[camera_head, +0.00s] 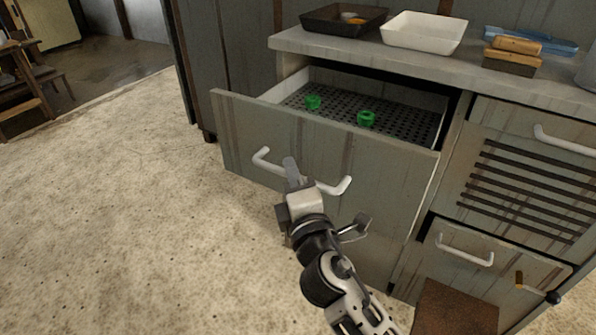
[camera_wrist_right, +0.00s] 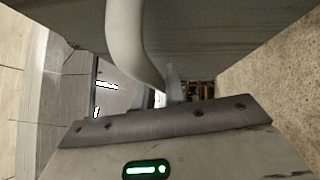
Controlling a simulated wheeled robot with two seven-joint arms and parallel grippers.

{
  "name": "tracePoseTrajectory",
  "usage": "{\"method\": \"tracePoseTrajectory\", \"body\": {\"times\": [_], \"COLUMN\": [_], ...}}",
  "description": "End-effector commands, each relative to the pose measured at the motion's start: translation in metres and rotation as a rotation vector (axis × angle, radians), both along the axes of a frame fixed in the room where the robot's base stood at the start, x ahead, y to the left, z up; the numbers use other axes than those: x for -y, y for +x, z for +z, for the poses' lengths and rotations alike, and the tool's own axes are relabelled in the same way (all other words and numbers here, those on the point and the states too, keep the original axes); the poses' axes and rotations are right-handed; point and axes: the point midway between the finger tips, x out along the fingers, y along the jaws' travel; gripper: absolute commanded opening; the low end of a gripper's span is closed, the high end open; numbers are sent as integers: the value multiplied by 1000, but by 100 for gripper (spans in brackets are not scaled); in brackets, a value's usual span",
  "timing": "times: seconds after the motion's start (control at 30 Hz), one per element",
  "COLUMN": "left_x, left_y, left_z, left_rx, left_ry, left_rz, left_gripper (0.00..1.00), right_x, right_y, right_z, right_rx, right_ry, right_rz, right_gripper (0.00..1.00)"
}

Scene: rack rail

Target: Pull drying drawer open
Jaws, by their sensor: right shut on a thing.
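The drying drawer (camera_head: 290,148) stands pulled out from the grey-green cabinet in the head view. Its perforated bottom shows, with two green round pieces (camera_head: 366,118) on it. Its white bar handle (camera_head: 330,188) runs across the front. My right gripper (camera_head: 292,172) is at the handle's middle, shut on it. In the right wrist view the pale handle (camera_wrist_right: 125,45) curves down to the fingers (camera_wrist_right: 165,90), which partly hide one another. My left gripper is in neither view.
The countertop (camera_head: 440,62) holds a dark tray (camera_head: 325,21), a white tray (camera_head: 422,34), sponge-like blocks (camera_head: 512,54) and blue items. A slatted front (camera_head: 525,185) and a lower drawer (camera_head: 455,265) are to the right. A brown box-like thing (camera_head: 455,308) stands below. The floor at left is clear.

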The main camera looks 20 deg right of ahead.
Motion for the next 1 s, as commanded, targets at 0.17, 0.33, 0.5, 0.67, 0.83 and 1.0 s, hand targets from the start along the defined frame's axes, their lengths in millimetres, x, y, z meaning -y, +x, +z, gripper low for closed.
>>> {"method": "tracePoseTrajectory", "body": {"times": [0.17,0.33,0.5,0.67,0.83,1.0], "left_x": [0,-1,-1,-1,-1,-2], "left_y": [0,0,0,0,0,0], "left_z": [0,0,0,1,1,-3], "left_rx": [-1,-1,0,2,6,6], "left_ry": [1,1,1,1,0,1], "left_rz": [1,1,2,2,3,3], "left_gripper": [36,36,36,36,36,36], "right_x": [0,0,0,0,-2,-6], "right_y": [0,0,0,0,-3,-10], "right_z": [0,0,0,0,-2,-6], "right_rx": [-2,-1,-1,-1,-1,-1], "right_ry": [0,0,1,1,1,1], "right_rz": [-2,-2,-1,-1,3,11], "right_gripper": [0,26,34,34,34,34]}}
